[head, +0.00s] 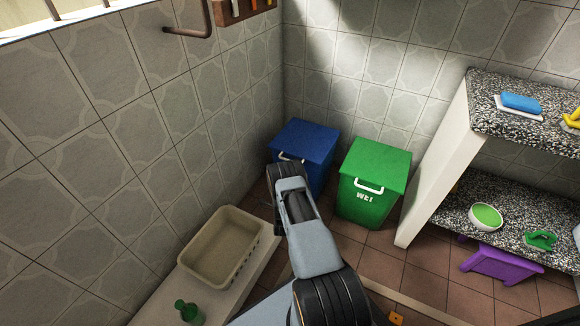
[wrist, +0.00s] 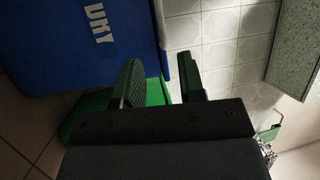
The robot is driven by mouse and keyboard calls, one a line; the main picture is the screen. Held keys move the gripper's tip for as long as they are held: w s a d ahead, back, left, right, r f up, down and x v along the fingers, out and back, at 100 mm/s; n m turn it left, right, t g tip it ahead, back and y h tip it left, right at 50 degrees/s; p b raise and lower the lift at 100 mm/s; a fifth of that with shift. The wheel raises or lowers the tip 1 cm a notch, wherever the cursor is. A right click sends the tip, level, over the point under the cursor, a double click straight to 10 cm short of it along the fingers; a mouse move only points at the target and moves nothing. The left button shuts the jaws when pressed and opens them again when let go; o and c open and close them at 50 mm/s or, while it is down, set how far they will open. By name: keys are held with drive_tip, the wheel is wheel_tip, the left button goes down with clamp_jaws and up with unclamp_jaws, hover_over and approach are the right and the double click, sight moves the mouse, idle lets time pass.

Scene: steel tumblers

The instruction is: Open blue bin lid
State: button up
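The blue bin (head: 310,142) stands in the corner in the head view, with its lid closed. Its white handle (head: 285,157) shows in part at the front of the lid; my arm hides the rest. In the wrist view the blue bin (wrist: 65,55) fills the upper left, with white lettering on its front. My gripper (wrist: 160,75) is open in the wrist view, its two dark fingers apart beside the bin's front, near the lid edge. I see nothing held between them. I cannot tell whether a finger touches the handle. In the head view my arm hides the fingers.
A green bin (head: 372,175) with a white handle stands close to the right. A beige basin (head: 222,246) sits on a ledge at the left. Stone shelves (head: 455,205) on a white wall stand at the right, with a purple stool (head: 500,265) beneath. Tiled walls enclose the corner.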

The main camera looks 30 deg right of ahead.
drive_tip(key=b+x, duration=0.4)
drive_tip(key=x, duration=0.9)
drive_tip(key=shift+d, duration=0.1)
clamp_jaws()
